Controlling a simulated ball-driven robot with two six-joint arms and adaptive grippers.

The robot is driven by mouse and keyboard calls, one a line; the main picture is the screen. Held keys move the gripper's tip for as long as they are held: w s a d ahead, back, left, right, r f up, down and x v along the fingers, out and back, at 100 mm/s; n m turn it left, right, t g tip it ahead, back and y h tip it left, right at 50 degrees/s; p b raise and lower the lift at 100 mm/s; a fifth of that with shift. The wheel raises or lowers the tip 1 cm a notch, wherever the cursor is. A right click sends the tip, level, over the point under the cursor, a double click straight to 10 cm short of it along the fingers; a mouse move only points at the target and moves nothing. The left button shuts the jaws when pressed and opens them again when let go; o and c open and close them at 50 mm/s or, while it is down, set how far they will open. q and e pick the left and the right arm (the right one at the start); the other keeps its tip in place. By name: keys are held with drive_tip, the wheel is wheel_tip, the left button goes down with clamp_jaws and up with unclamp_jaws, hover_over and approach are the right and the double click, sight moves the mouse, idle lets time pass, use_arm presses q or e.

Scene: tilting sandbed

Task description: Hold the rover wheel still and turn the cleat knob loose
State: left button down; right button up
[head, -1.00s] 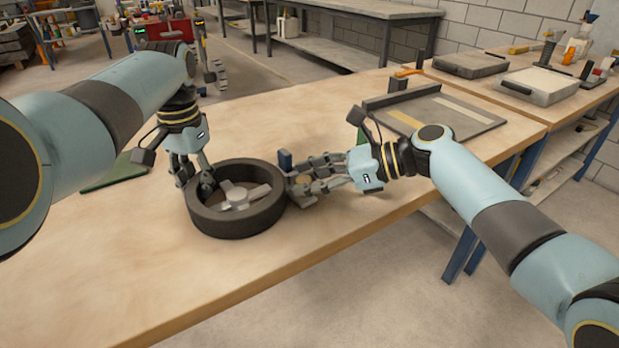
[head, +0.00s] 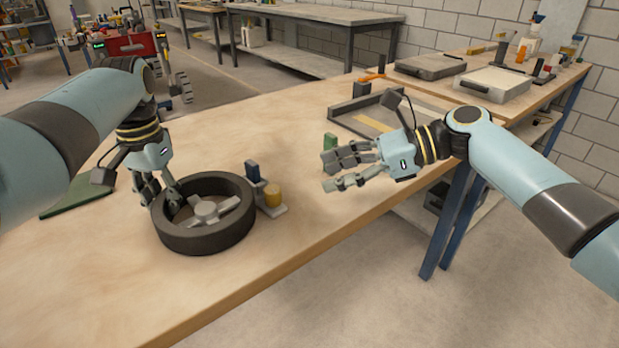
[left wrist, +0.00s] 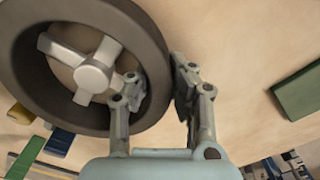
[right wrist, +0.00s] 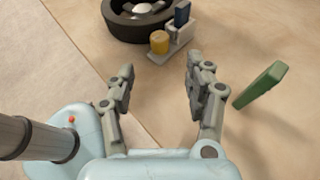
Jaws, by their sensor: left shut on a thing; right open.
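The rover wheel (head: 205,241) lies flat on the table, a dark ring with a pale spoked hub; it also shows in the left wrist view (left wrist: 150,50). My left gripper (head: 161,197) is shut on its rim, one finger inside and one outside. The cleat knob (head: 273,195) is a yellow cylinder on a small grey base beside the wheel's right side, with a dark blue upright block (head: 253,172) behind it. It also shows in the right wrist view (right wrist: 159,42). My right gripper (head: 328,172) is open and empty, to the right of the knob and apart from it.
A small green block (right wrist: 262,85) stands near my right gripper. A shallow grey tray (head: 350,105) lies at the table's back right. A flat green piece (head: 85,197) lies to the left. The table's front is clear.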

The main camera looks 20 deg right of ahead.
sight(275, 189)
drive_tip(key=shift+s+d+r, duration=0.2)
drive_tip(key=shift+d+r, duration=0.05)
drive_tip(key=shift+d, duration=0.15)
drive_tip(key=shift+s+f+m, duration=0.1)
drive_tip(key=shift+f+m, duration=0.15)
drive_tip(key=shift+m, duration=0.15)
drive_tip(key=shift+s+a+m+g+h, duration=0.1)
drive_tip(key=shift+s+m+g+h, duration=0.15)
drive_tip(key=shift+h, duration=0.25)
drive_tip(key=shift+s+a+r+m+h, duration=0.2)
drive_tip(key=shift+a+m+h, duration=0.25)
drive_tip(key=shift+h, duration=0.15)
drive_tip(key=shift+s+a+r+m+h, duration=0.1)
drive_tip(key=shift+a+r+m+h, duration=0.15)
drive_tip(key=shift+a+h, duration=0.3)
wheel_tip(275, 189, up, 4)
drive_tip(key=a+m+t+h, duration=0.2)
drive_tip(key=h, duration=0.1)
drive_tip(key=shift+g, duration=0.25)
drive_tip(key=x, duration=1)
drive_tip(key=shift+s+a+f, duration=0.1)
drive_tip(key=shift+a+f, duration=0.1)
drive_tip(key=shift+a, duration=0.35)
drive_tip(key=shift+w+a+f, duration=0.25)
drive_tip(key=shift+w+f, duration=0.05)
drive_tip(key=shift+f, duration=0.15)
